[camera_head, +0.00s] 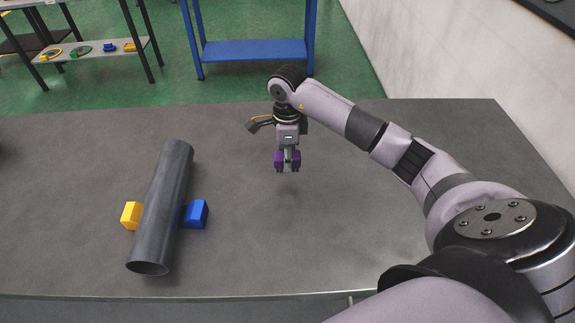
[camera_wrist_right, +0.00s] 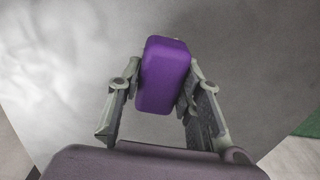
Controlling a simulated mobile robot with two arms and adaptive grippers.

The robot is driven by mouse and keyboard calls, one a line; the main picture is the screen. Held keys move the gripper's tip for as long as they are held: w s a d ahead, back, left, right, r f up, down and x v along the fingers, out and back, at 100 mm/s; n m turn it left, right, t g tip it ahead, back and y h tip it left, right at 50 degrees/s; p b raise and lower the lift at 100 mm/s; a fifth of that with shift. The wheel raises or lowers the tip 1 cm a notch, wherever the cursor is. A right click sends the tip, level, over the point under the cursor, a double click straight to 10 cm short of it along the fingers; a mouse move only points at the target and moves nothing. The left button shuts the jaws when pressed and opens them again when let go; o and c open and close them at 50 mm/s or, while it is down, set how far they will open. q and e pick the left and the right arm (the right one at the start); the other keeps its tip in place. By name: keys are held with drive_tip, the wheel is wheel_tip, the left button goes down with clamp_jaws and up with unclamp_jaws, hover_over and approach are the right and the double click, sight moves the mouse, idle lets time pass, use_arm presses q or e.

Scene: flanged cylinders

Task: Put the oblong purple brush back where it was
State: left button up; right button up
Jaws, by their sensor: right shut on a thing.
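The oblong purple brush (camera_head: 280,162) is held in my right gripper (camera_head: 288,166), above the far middle part of the grey table (camera_head: 350,240). Purple shows on both sides of the fingers. In the right wrist view the brush (camera_wrist_right: 165,75) is a rounded purple block between the two fingers of my right gripper (camera_wrist_right: 160,95), which are shut on it. A soft shadow lies on the table below, and the brush looks clear of the surface. My left gripper is not in view.
A dark grey pipe (camera_head: 163,205) lies on the left of the table, with a yellow block (camera_head: 131,215) at its left and a blue block (camera_head: 196,214) at its right. The table between the pipe and my right arm is clear. A blue shelf (camera_head: 255,50) stands beyond.

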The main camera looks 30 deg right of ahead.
drive_tip(key=shift+f, duration=0.6)
wheel_tip(320, 180, down, 3)
drive_tip(key=shift+f+p, duration=0.15)
drive_tip(key=shift+p, duration=0.35)
drive_tip(key=shift+f, duration=0.35)
drive_tip(key=shift+f, duration=0.2)
drive_tip(key=o, duration=1.1)
